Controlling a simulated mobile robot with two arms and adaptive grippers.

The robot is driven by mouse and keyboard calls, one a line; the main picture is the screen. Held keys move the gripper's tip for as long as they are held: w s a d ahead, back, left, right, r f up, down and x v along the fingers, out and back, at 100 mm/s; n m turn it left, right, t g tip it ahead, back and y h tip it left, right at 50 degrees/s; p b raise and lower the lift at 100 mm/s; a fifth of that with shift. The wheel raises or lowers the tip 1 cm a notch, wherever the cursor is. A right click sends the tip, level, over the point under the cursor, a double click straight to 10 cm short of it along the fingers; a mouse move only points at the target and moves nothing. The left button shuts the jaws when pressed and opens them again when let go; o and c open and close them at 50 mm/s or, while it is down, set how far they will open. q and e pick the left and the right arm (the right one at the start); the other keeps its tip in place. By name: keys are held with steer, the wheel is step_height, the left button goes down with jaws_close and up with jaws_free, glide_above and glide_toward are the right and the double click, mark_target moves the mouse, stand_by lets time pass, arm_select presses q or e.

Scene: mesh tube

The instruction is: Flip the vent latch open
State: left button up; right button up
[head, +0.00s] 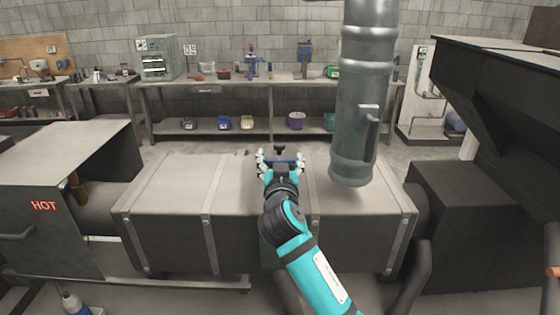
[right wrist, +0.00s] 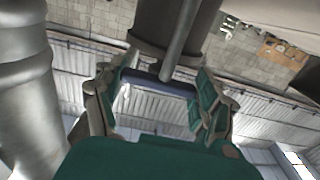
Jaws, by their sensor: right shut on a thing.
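My right gripper (head: 281,160) reaches over the top of the long grey box (head: 165,185) in the head view. It is shut on a dark blue bar (head: 284,163), which looks like the vent latch's handle. In the right wrist view the bar (right wrist: 160,83) lies crosswise between the fingers of my right gripper (right wrist: 160,95). A grey rod (right wrist: 186,40) runs from near the bar along a dark cylindrical part (right wrist: 163,25). The latch's mount and pivot are hidden, so I cannot tell its angle. My left gripper is in neither view.
A thick metal pipe (head: 361,90) with a side handle (head: 370,138) hangs just right of my right gripper. A box marked HOT (head: 44,206) stands at left, a dark hopper (head: 490,85) at right. A workbench (head: 225,82) with tools stands behind.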

steer(key=o, duration=1.1)
steer(key=shift+o, duration=0.2)
steer(key=s, duration=0.7)
steer(key=shift+s+d, duration=0.1)
steer(key=shift+s, duration=0.15)
steer(key=shift+f, duration=0.1)
